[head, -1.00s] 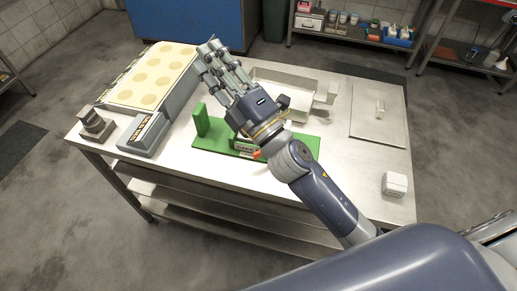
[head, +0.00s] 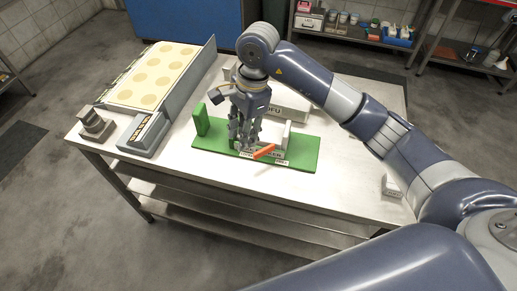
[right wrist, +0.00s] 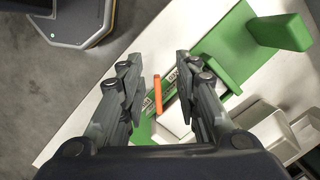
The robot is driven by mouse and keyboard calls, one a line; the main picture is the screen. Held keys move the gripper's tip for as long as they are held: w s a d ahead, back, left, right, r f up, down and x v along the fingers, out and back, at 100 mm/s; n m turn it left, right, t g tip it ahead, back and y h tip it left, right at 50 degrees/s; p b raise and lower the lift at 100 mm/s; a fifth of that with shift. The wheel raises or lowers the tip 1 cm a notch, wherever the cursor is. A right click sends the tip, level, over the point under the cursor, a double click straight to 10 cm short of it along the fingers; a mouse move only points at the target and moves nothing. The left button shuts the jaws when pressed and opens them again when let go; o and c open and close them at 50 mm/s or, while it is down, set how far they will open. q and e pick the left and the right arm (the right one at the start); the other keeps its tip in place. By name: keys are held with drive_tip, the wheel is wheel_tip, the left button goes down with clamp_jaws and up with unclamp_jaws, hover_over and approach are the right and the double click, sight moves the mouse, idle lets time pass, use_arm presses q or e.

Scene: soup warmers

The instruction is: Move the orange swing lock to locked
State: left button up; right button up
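The orange swing lock (head: 265,152) is a short bar at the front of the green base (head: 305,157), slanting up to the right. In the right wrist view the orange lock (right wrist: 157,95) shows between the fingers, over the green base (right wrist: 222,45). My right gripper (head: 247,142) points down just behind and left of the lock, hiding part of the base. In the right wrist view the right gripper (right wrist: 155,68) is open, with a gap on both sides of the bar; contact is not visible. My left gripper is out of view.
A green upright (head: 201,119) stands at the base's left end, and a white block (head: 287,134) near its right. A griddle (head: 152,76) is at the table's left. A white box (head: 392,186) sits at the right.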

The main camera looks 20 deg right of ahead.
sight(258, 152)
drive_tip(key=d+h, duration=0.2)
drive_tip(key=d, duration=0.2)
drive_tip(key=f+p, duration=0.1)
drive_tip(key=f, duration=0.5)
drive_tip(key=f+p, duration=0.1)
drive_tip(key=f, duration=0.3)
drive_tip(key=shift+w+d+p, duration=0.15)
drive_tip(key=shift+w+p, duration=0.2)
drive_tip(key=shift+w, duration=0.05)
clamp_jaws()
